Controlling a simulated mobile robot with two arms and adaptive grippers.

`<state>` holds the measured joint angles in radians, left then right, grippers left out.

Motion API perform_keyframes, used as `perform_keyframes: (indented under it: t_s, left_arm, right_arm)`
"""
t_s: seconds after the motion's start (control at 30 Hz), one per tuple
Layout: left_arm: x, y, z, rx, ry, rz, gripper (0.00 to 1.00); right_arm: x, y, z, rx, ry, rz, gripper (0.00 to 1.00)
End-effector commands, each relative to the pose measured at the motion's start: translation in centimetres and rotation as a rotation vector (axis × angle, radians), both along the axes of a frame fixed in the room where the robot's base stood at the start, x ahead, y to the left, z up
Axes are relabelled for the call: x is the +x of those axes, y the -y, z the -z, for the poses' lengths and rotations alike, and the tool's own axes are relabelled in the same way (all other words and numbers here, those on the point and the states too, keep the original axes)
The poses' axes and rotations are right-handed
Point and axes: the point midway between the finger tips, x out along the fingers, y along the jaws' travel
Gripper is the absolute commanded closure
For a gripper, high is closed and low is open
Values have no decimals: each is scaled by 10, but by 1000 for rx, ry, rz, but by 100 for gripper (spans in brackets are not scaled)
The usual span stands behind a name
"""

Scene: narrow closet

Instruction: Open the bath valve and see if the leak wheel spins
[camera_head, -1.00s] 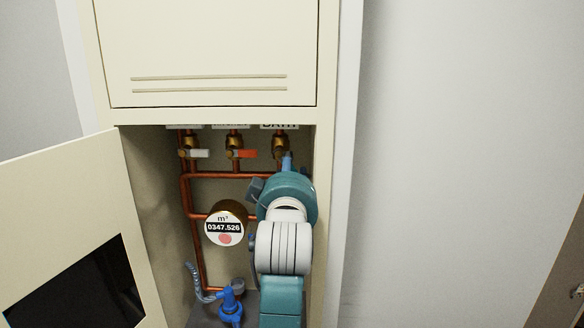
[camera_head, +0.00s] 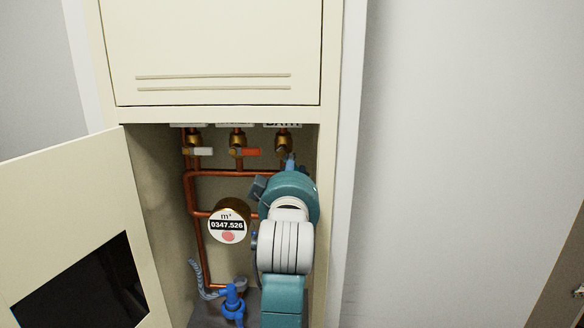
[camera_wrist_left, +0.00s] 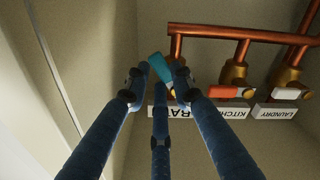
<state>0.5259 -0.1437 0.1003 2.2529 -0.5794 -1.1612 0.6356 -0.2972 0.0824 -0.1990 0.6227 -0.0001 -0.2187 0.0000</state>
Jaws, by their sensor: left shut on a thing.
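The bath valve's brass body (camera_head: 283,142) is at the right of the row under the cabinet's upper edge. Its teal handle (camera_wrist_left: 159,66) shows between my left gripper's fingertips (camera_wrist_left: 162,74) in the left wrist view. My left gripper (camera_head: 289,163) is shut on this handle; in the head view, my arm mostly hides the handle. The round meter (camera_head: 228,222) reads 0347.526 and has a red leak wheel (camera_head: 228,237) on its white face. Whether the wheel turns is not visible. My right gripper is out of view.
The kitchen valve's orange handle (camera_head: 250,152) and the laundry valve's white handle (camera_head: 202,151) are close to the left. A blue fitting (camera_head: 232,301) stands low in the cabinet. The open door (camera_head: 75,190) is on the left, and the cabinet's side wall is close on the right.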

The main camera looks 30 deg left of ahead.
Motion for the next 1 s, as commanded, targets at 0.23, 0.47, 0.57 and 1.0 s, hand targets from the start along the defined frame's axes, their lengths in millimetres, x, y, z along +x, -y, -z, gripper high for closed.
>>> perform_keyframes:
  t_s: [0.23, 0.47, 0.57, 1.0]
  left_arm:
    - [0, -3, 10, 119, -98, 4, 100]
    - [-3, -9, 14, 270, -193, 5, 100]
    - [-5, -12, 15, 332, -230, 3, 100]
    - [-9, -19, 19, 491, -326, 2, 100]
  right_arm:
    - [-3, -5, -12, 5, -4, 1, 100]
    - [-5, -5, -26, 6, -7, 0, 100]
    - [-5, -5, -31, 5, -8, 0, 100]
    - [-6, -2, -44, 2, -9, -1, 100]
